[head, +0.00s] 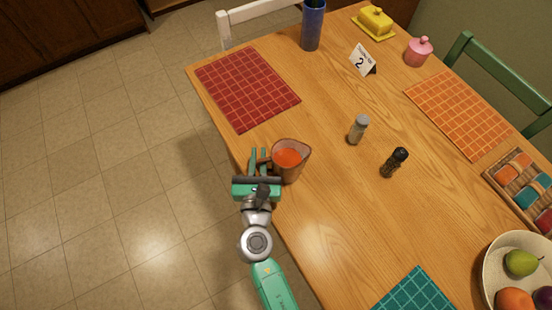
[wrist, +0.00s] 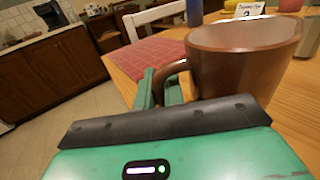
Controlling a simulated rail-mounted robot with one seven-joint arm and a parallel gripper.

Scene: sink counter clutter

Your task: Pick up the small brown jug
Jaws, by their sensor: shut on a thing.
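The small brown jug (head: 288,170) is near the left edge of the wooden table in the head view, upright, with orange-red contents showing inside. In the wrist view the jug (wrist: 240,65) fills the upper right, its handle pointing left. My green gripper (head: 259,162) is at the jug's left side, at the handle. In the wrist view the fingers (wrist: 159,88) are shut on the handle. I cannot tell whether the jug's base touches the table.
A red placemat (head: 247,88) lies behind the jug. A salt shaker (head: 358,130) and a dark pepper mill (head: 394,162) stand to its right. A blue vase (head: 312,25), number card (head: 363,60) and pink pot (head: 418,51) are farther back. A fruit bowl (head: 490,280) is front right.

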